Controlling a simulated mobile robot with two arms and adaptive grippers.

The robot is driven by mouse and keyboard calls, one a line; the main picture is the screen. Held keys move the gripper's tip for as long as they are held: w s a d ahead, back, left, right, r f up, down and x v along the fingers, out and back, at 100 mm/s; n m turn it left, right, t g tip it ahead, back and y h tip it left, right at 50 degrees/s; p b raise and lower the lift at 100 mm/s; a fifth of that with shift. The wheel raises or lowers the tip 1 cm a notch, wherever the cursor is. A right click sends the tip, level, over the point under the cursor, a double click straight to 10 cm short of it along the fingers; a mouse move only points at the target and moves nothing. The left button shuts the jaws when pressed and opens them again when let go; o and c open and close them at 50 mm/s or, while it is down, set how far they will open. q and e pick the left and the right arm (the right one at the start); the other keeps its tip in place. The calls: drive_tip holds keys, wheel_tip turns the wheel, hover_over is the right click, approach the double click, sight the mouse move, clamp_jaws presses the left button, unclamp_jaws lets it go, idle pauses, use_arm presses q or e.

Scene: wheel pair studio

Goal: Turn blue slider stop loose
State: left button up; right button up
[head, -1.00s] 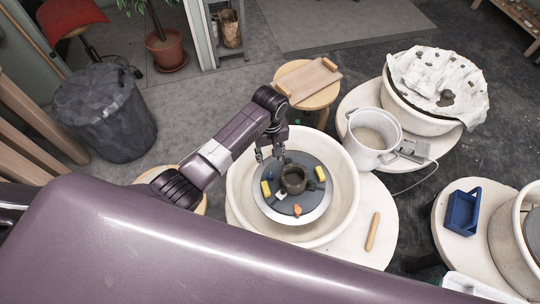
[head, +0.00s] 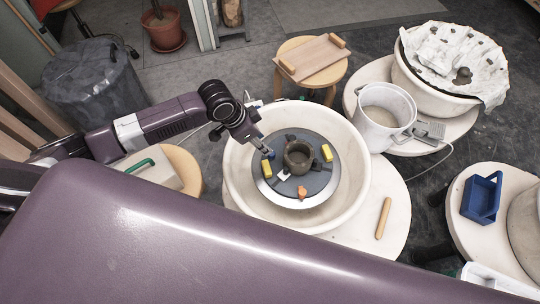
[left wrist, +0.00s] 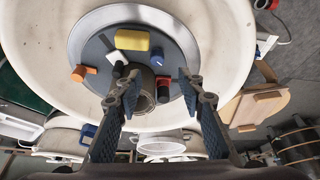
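The blue slider stop (head: 270,154) is a small blue piece on the left part of the grey round wheel plate (head: 318,186). In the left wrist view the blue stop (left wrist: 157,57) shows just beyond and between my fingertips. My left gripper (head: 265,151) is tilted down right at the stop; in the left wrist view its two fingers (left wrist: 158,74) are spread apart with nothing held. Whether a finger touches the stop cannot be told. In the head view the gripper partly hides the stop. My right gripper is not in view.
A dark clay pot (head: 298,157) stands mid-plate, close to the fingers. A yellow stop (head: 267,171), a white piece (head: 283,175), an orange piece (head: 302,192) and another yellow stop (head: 327,152) surround it. The cream basin (head: 352,165) rims the plate. A wooden tool (head: 383,218) lies outside.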

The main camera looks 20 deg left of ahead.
sight(272, 154)
use_arm(q)
drive_tip(key=shift+m, duration=0.3)
drive_tip(key=x, duration=0.7)
drive_tip(key=shift+s+d+f, duration=0.15)
drive_tip(key=shift+s+f, duration=0.05)
drive_tip(key=shift+f, duration=0.25)
drive_tip(key=shift+c, duration=0.4)
drive_tip(key=shift+r, duration=0.1)
clamp_jaws()
